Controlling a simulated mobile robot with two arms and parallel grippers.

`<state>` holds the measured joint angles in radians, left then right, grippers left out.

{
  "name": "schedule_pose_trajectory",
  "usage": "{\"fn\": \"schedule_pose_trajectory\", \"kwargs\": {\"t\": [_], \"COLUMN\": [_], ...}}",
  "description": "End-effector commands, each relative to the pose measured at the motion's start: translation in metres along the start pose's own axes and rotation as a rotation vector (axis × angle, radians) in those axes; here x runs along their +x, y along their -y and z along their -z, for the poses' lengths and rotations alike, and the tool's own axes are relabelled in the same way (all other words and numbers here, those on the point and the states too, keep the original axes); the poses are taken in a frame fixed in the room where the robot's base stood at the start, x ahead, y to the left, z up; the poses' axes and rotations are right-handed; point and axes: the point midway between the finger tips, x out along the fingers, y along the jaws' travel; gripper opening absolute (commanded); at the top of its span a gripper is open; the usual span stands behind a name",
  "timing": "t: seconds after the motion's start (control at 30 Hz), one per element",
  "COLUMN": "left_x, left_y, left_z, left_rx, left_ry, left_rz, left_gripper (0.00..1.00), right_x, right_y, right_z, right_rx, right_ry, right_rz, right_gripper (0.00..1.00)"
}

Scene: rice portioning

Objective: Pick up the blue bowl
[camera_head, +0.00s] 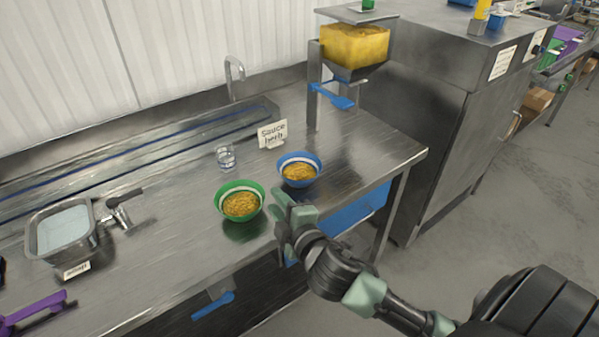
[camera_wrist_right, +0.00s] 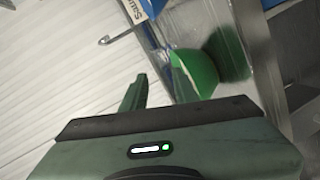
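The blue bowl (camera_head: 299,178) stands upright on the steel counter, with orange-brown food inside and a pale band around its inner wall. My right gripper (camera_head: 291,209) is in front of it, near the counter's front edge. Its fingers look apart with nothing between them, and it does not touch the blue bowl. In the right wrist view a green finger (camera_wrist_right: 133,94) shows; the other finger is hard to make out. My left gripper is in neither view.
A green bowl (camera_head: 239,211) with similar food stands left of my right gripper and also shows in the right wrist view (camera_wrist_right: 199,72). A glass (camera_head: 226,157) and a sauce sign (camera_head: 272,134) stand behind the bowls. A hopper (camera_head: 355,46) stands at the back right.

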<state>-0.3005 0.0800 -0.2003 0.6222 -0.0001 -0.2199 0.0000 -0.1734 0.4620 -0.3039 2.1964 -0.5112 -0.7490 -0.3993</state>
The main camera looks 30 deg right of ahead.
Motion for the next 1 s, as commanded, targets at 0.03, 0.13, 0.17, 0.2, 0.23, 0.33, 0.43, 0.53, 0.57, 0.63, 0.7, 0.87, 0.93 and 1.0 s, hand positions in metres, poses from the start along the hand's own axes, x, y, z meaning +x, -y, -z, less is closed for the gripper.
{"fn": "schedule_pose_trajectory", "kwargs": {"t": [0.03,0.13,0.17,0.2,0.23,0.33,0.43,0.53,0.57,0.63,0.7,0.87,0.93,1.0], "left_x": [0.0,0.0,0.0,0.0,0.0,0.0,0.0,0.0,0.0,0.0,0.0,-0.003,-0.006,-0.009], "left_y": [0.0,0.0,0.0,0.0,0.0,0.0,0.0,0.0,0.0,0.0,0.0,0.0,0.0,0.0], "left_z": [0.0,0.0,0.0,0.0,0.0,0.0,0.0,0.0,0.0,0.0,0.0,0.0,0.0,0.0], "left_rx": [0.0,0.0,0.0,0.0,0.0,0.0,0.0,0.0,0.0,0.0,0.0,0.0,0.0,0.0], "left_ry": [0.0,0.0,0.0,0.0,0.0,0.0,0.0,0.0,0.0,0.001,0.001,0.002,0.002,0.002], "left_rz": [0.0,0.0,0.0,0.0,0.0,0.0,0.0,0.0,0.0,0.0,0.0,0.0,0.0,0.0], "left_gripper": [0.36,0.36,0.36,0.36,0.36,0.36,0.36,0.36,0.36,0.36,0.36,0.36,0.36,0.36], "right_x": [0.014,0.03,0.033,0.035,0.036,0.044,0.057,0.065,0.066,0.064,0.061,0.06,0.064,0.068], "right_y": [-0.029,-0.073,-0.08,-0.085,-0.085,-0.069,-0.049,-0.045,-0.047,-0.053,-0.059,-0.06,-0.054,-0.048], "right_z": [0.018,0.063,0.077,0.091,0.099,0.095,0.045,-0.03,-0.052,-0.097,-0.127,-0.153,-0.152,-0.151], "right_rx": [-0.173,-0.599,-0.747,-0.954,-1.113,-1.644,-2.121,-2.479,-2.558,-2.691,-2.763,2.804,2.8,2.801], "right_ry": [-0.092,-0.295,-0.359,-0.442,-0.504,-0.705,-0.902,-1.088,-1.14,-1.244,-1.321,1.39,1.393,1.393], "right_rz": [-0.105,-0.324,-0.389,-0.468,-0.52,-0.631,-0.62,-0.501,-0.455,-0.348,-0.267,0.184,0.182,0.183], "right_gripper": [0.29,0.29,0.29,0.29,0.29,0.29,0.29,0.29,0.29,0.29,0.29,0.29,0.29,0.29]}}
